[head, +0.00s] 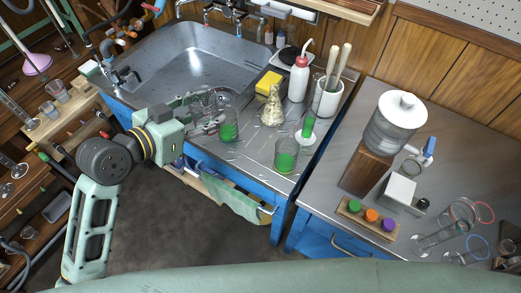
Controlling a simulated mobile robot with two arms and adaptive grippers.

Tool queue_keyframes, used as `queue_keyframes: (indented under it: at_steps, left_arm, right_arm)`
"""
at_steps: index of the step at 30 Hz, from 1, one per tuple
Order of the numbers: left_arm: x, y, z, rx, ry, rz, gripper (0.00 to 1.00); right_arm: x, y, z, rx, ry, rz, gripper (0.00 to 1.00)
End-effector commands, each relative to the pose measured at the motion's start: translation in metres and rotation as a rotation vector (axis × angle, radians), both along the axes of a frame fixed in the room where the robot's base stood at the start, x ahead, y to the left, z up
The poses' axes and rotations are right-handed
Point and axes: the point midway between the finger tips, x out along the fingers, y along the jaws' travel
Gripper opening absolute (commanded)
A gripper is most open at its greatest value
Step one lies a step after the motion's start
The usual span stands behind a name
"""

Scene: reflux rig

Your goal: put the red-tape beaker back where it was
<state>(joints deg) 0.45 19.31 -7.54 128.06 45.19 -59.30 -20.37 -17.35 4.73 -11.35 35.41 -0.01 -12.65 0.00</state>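My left gripper (212,116) is over the steel counter at the sink's front right corner. Its fingers are beside a glass beaker with green liquid (229,130); I cannot tell whether they touch or grip it. A clear, seemingly empty glass vessel (204,101) stands just behind the fingers. Another beaker with green liquid (286,156) stands near the counter's front edge. I cannot make out red tape on any of these beakers. My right gripper is not in view.

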Motion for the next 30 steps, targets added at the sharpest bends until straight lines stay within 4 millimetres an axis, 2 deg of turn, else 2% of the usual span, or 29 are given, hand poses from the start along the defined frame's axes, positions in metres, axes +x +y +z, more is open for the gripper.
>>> queue_keyframes:
  at_steps: [4,9,16,20,30]
  left_arm:
    - [0.016,-0.037,0.011,0.003,-0.008,0.037,0.12]
    - [0.027,-0.073,0.02,0.004,-0.009,0.075,0.12]
    - [0.03,-0.094,0.022,0.003,-0.003,0.098,0.12]
    - [0.03,-0.096,0.0,0.004,0.004,0.102,0.12]
    - [0.029,-0.096,-0.088,0.003,0.005,0.101,0.12]
  right_arm:
    - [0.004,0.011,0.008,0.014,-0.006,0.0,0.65]
    - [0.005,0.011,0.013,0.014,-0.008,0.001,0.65]
    - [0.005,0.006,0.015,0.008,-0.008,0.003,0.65]
    - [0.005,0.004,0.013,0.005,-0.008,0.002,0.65]
    - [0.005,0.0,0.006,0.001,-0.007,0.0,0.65]
